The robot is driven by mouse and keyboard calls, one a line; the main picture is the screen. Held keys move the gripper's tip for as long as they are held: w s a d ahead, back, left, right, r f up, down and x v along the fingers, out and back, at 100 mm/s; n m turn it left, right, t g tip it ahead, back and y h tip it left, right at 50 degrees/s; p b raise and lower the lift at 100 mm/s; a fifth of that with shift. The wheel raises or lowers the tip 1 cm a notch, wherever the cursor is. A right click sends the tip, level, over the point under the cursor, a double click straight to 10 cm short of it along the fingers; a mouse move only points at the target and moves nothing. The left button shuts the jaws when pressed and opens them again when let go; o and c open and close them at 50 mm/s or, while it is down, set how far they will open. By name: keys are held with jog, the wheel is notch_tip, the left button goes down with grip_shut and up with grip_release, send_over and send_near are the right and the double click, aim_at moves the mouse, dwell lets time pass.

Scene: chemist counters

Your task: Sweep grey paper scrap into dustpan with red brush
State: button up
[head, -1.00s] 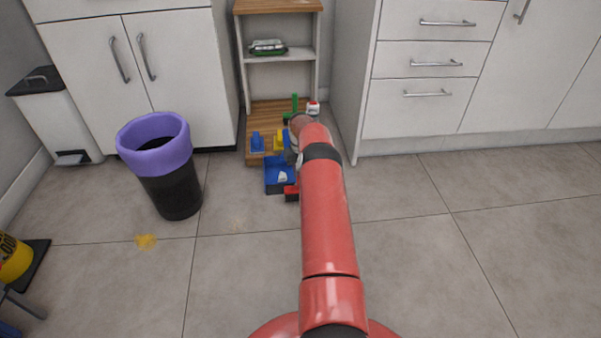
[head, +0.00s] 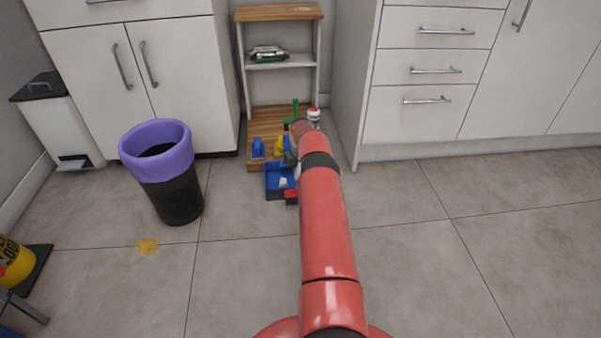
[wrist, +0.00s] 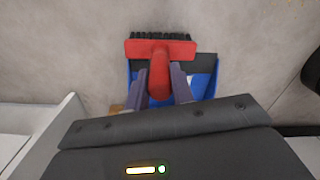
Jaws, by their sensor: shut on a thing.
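The red brush (wrist: 160,48) has dark bristles, and its handle is between the fingers of my gripper (wrist: 158,84). In the head view a red part of the brush (head: 291,197) shows at the dustpan's front right corner, partly hidden by my arm. The blue dustpan (head: 271,182) lies on the floor before the wooden shelf. In the wrist view the dustpan (wrist: 206,83) is partly behind the brush and fingers. A small pale scrap (head: 284,183) shows within the dustpan's outline in the head view. I cannot make it out in the wrist view.
A black bin with a purple rim (head: 157,150) stands left of the dustpan. The shelf unit (head: 281,110) stands behind, with blue, yellow and green items on its lowest board. White cabinets (head: 432,75) flank it. A yellow stain (head: 148,246) marks the floor. The right floor is clear.

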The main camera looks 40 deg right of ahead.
jog(key=shift+s+a+r+p, duration=0.2)
jog(key=shift+s+r+p, duration=0.15)
jog(key=shift+r+p, duration=0.6)
jog(key=shift+f, duration=0.15)
jog(key=shift+r+p, duration=1.5)
jog(key=shift+r, duration=2.4)
